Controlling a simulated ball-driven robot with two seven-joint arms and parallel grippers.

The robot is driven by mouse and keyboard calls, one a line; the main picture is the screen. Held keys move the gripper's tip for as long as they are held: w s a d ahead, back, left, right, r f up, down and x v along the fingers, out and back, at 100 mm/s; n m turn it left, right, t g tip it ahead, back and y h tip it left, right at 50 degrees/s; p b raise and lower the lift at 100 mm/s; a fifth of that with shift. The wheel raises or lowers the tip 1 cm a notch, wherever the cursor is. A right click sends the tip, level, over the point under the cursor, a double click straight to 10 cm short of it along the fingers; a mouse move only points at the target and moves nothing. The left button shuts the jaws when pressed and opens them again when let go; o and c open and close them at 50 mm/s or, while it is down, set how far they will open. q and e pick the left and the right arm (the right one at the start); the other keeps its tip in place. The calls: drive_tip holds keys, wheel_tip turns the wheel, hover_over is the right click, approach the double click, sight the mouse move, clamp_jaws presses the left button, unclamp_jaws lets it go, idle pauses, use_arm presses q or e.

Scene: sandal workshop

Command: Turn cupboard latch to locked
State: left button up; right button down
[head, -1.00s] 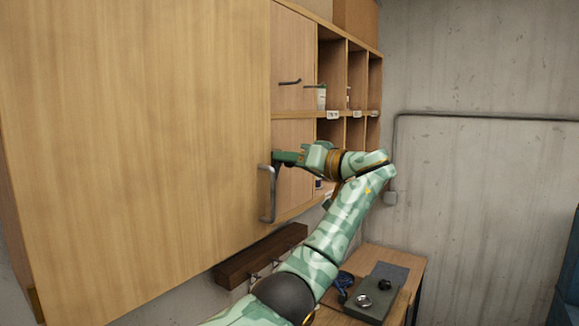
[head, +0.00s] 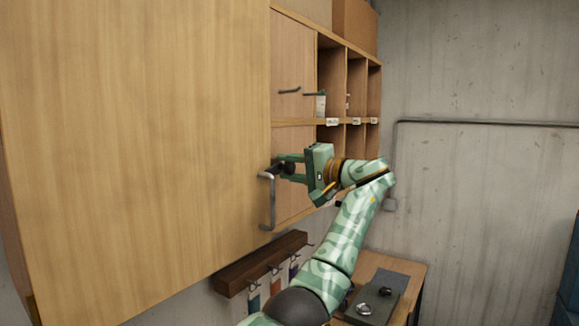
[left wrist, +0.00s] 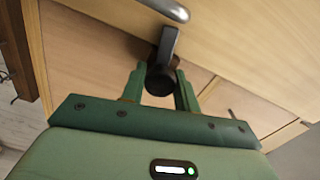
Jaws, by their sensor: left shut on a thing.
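The big pale wood cupboard door (head: 140,130) fills the left of the head view, with a grey bar handle (head: 267,205) near its right edge. The dark latch (left wrist: 167,45) shows in the left wrist view as a grey lever with a round black end, just below the handle in that picture. My left gripper (left wrist: 160,82) has its two green fingers on either side of this black end and is shut on it. In the head view the left gripper (head: 286,166) is at the door's right edge, beside the handle's top, and largely hides the latch. My right gripper is not in view.
Open cubbyholes (head: 348,90) and small doors with dark handles lie right of the cupboard door. A dark wood hook rail (head: 262,264) hangs below. A bench (head: 415,277) with a dark tray (head: 372,305) stands low right. Open space lies before the concrete wall (head: 480,190).

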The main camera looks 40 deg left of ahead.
use_arm(q)
drive_tip(key=shift+m, duration=1.1)
drive_tip(key=o, duration=0.9)
drive_tip(key=shift+w+d, duration=0.1)
drive_tip(key=shift+w, duration=0.05)
drive_tip(key=w+d+b, duration=0.1)
drive_tip(key=d+b, duration=0.2)
drive_tip(key=d, duration=1.3)
drive_tip(key=shift+w+d, duration=0.15)
drive_tip(key=shift+w, duration=0.25)
drive_tip(key=shift+f, duration=0.1)
